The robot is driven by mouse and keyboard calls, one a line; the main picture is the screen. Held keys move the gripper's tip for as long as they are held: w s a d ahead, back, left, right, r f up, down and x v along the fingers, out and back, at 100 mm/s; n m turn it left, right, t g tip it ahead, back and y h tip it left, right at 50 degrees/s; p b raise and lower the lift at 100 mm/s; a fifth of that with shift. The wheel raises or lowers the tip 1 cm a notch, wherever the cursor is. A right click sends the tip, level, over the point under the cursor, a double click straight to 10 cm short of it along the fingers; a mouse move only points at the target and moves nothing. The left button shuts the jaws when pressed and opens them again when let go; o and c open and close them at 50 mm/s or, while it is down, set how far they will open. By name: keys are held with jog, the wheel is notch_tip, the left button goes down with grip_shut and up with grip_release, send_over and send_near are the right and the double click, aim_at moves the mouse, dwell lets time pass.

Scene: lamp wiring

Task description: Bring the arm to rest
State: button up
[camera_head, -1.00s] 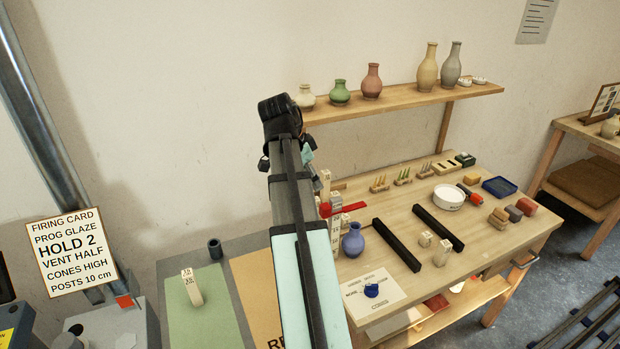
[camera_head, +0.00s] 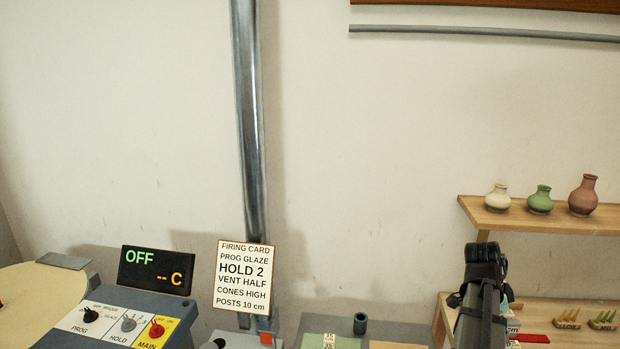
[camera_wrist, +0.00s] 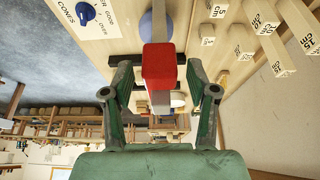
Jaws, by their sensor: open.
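My gripper (camera_wrist: 158,72) shows in the wrist view with its two dark fingers spread apart. A red block on a grey bar (camera_wrist: 160,68) appears between the fingers, with a gap on each side, and neither finger touches it. My arm (camera_head: 482,290) rises at the lower right of the head view, and its fingers cannot be made out there. A red piece (camera_head: 530,338) lies beside the arm on the workbench. I cannot tell how far the gripper is above the bench.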

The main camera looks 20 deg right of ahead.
jog(key=shift+f, duration=1.1)
jog(key=shift+a, duration=0.1)
